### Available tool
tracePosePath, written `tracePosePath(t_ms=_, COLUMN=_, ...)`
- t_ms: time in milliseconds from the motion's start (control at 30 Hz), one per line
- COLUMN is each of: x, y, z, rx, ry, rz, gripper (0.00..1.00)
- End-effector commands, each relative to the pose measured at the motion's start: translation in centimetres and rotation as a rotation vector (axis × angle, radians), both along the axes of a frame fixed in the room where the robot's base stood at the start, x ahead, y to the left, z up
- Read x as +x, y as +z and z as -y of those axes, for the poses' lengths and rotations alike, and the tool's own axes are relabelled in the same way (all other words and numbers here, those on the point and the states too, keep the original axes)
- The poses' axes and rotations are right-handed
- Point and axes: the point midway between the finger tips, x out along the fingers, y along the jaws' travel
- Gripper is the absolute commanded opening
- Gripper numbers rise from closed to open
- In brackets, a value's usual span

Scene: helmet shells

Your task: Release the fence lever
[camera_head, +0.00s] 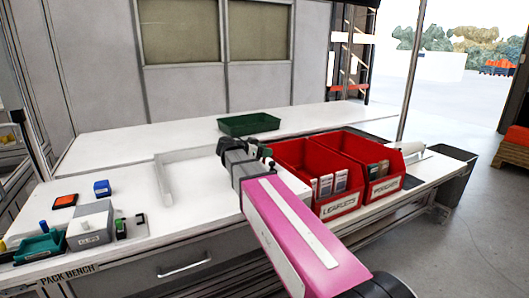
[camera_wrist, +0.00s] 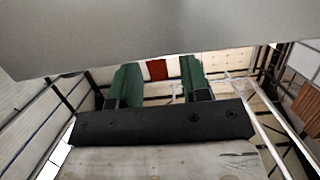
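My gripper (camera_head: 262,151) is over the middle of the white bench, to the left of the red bins. In the wrist view my gripper (camera_wrist: 159,72) shows two dark green fingers standing well apart, with nothing between them. A pale, low L-shaped strip (camera_head: 168,180), which looks like the fence, lies on the bench to the left of my gripper and apart from it. I cannot make out a lever on it. My arm hides part of the bench to the right of the strip. A large grey surface fills the top of the wrist view; I cannot tell what it is.
Two red bins (camera_head: 338,206) with packets stand at the right. A green tray (camera_head: 248,124) lies behind my gripper. A grey box (camera_head: 90,226), a teal tray (camera_head: 40,246) and a blue block (camera_head: 102,188) are at the left. The bench is clear around the strip.

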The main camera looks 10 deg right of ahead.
Motion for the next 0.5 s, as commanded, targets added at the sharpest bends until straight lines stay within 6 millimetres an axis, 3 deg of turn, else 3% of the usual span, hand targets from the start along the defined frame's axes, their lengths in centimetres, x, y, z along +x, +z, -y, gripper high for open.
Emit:
tracePosePath(t_ms=267, x=-0.1, y=0.1, z=-0.4, rx=0.0, ry=0.0, rz=0.0, gripper=0.43)
tracePosePath(t_ms=500, x=-1.2, y=1.0, z=-3.7, rx=0.0, ry=0.002, rz=0.001, gripper=0.43)
